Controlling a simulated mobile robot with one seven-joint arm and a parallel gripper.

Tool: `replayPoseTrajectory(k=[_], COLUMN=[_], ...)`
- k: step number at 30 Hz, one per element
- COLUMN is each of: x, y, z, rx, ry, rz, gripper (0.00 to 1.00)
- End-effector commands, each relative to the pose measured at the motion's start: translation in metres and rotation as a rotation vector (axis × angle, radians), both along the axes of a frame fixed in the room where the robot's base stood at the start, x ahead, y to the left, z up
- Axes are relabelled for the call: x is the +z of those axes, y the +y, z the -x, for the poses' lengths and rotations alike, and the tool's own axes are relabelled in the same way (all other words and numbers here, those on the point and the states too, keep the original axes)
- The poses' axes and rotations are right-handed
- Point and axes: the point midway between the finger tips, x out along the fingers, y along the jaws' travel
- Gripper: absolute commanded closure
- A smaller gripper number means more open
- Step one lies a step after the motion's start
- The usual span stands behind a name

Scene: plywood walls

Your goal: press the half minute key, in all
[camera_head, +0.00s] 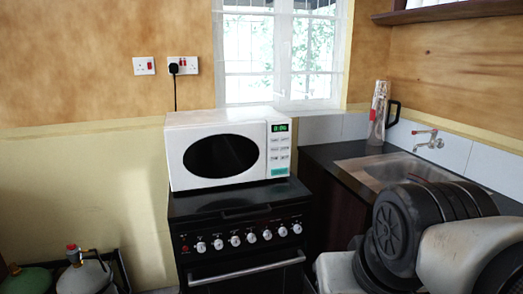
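A white microwave (176,170) stands on top of the black stove, its dark oval door window facing me. Its control panel (279,153) is on the right of its front. The panel has a lit green display (279,128) at the top, rows of small pale keys below it, and a wider teal key (279,171) at the bottom. The key labels are too small to read, so I cannot tell which one is the half minute key. Nothing covers the panel. My arm (397,232) is at the lower right, apart from the microwave. Its gripper fingers do not show.
The black stove (240,269) has white knobs and a front handle. A counter with a sink (372,172), tap (429,139) and a tall container with a black handle (378,115) is to the right. Gas cylinders (83,276) stand at lower left. Space before the panel looks clear.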

Motion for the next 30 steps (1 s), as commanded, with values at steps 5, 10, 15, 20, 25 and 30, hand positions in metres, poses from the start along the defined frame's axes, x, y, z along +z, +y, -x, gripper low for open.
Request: replayPoseTrajectory(k=[5, 10, 15, 20, 25, 30], x=[-0.0001, -0.0002, -0.0002, -0.0001, -0.0001, -0.0001], y=[0.0, 0.0, 0.0, 0.0, 0.0, 0.0], z=[0.0, 0.0, 0.0, 0.0, 0.0, 0.0], rx=[0.0, 0.0, 0.0, 0.0, 0.0, 0.0], ry=[0.0, 0.001, 0.0, 0.0, 0.0, 0.0], rz=[0.0, 0.0, 0.0, 0.0, 0.0, 0.0], gripper=[1.0, 1.0, 1.0, 1.0, 1.0, 1.0])
